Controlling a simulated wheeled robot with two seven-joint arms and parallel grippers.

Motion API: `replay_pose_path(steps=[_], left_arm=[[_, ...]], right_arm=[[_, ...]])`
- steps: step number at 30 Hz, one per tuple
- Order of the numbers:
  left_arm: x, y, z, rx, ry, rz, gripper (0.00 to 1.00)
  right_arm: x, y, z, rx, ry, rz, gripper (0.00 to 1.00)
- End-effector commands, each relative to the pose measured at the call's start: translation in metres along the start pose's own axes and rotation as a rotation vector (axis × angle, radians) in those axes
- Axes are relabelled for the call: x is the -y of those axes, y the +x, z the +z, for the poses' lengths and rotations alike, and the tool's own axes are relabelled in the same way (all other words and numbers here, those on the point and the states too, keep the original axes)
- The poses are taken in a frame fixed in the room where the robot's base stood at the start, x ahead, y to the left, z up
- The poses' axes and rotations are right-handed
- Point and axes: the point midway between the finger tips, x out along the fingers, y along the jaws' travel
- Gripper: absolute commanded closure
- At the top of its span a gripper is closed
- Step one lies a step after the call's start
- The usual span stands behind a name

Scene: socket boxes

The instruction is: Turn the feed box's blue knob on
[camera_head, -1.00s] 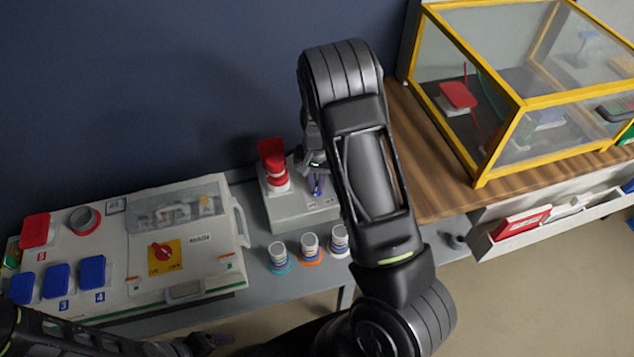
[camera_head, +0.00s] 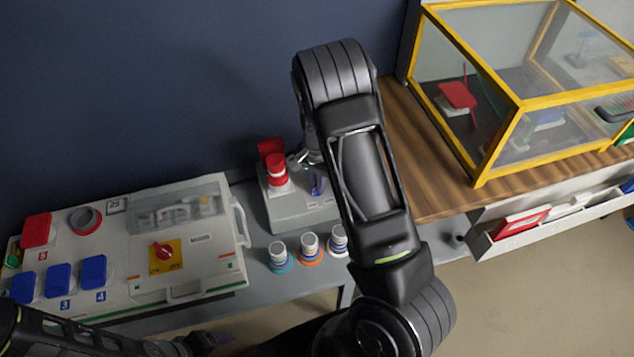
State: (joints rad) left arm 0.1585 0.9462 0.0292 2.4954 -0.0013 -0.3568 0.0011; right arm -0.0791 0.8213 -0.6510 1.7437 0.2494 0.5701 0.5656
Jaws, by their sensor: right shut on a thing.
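The grey feed box (camera_head: 288,212) stands on the bench against the blue wall, with a red plug (camera_head: 277,172) on its left part. Its blue knob (camera_head: 318,184) sits to the right of the plug and is partly hidden by my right arm. My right gripper (camera_head: 316,172) reaches down from above and is shut on the blue knob. The fingertips are small and mostly hidden by the arm. My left gripper (camera_head: 205,340) is low at the bottom edge, dark and unclear, away from the box.
A white panel (camera_head: 208,262) with a red main switch (camera_head: 162,252), several blue covers and a red cover lies to the left. Three small jars (camera_head: 309,246) stand in front of the feed box. A yellow-framed clear case (camera_head: 510,103) stands on the wooden top at right.

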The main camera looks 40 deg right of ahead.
Motion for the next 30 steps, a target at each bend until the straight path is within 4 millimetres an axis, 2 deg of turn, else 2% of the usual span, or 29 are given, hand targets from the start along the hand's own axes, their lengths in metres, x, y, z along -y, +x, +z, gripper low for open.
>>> replay_pose_path(steps=[1, 8, 18, 23, 30], left_arm=[[0.0, 0.0, 0.0, 0.0, 0.0, 0.0, 0.23], [0.0, 0.0, 0.0, 0.0, 0.0, 0.0, 0.23], [0.0, 0.0, 0.0, 0.0, 0.0, 0.0, 0.23], [0.0, 0.0, 0.0, 0.0, 0.0, 0.0, 0.23], [0.0, -0.001, 0.0, 0.0, 0.0, 0.0, 0.23]], right_arm=[[0.0, 0.0, 0.0, 0.0, 0.003, -0.001, 0.87], [0.0, 0.0, 0.0, 0.0, 0.001, -0.001, 0.68], [0.0, -0.004, 0.0, 0.0, 0.0, -0.001, 0.67], [0.002, -0.021, 0.0, -0.002, -0.001, -0.004, 0.67], [0.001, -0.061, 0.0, -0.001, -0.001, -0.004, 0.67]])
